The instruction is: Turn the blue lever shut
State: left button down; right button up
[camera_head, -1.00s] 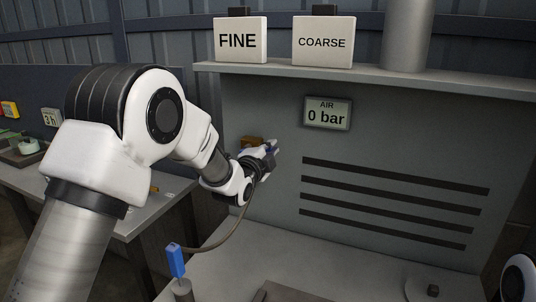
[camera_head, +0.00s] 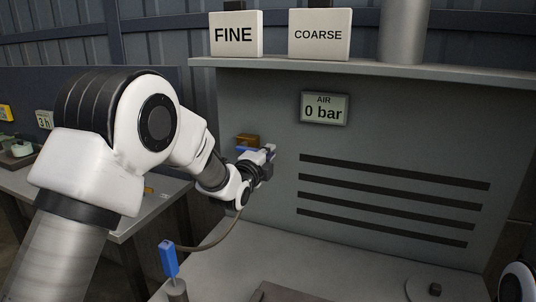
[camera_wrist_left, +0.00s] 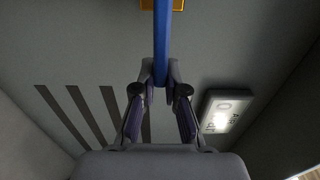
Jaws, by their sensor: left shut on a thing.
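The blue lever (camera_wrist_left: 162,40) runs from a brass-coloured valve body (camera_wrist_left: 163,4) down between my fingertips in the left wrist view. In the head view a bit of the lever (camera_head: 245,150) shows just below the brass body (camera_head: 247,141), on the left part of the grey panel. My left gripper (camera_wrist_left: 161,78) is shut on the lever's end. In the head view the left gripper (camera_head: 268,156) is small, just right of and below the valve body. My right gripper is out of view.
An air gauge (camera_head: 324,108) on the panel reads 0 bar. A hose leads towards a blue-handled tool (camera_head: 169,259) on a stand in front. Signs FINE (camera_head: 235,34) and COARSE (camera_head: 319,32) stand on the shelf. A side table (camera_head: 135,222) is at left.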

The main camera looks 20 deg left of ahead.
pick_arm(q)
jog(key=c, duration=1.2)
grip_release()
jog(key=shift+w+f, duration=0.1)
jog(key=s+a, duration=0.1)
jog(key=s, duration=1.1)
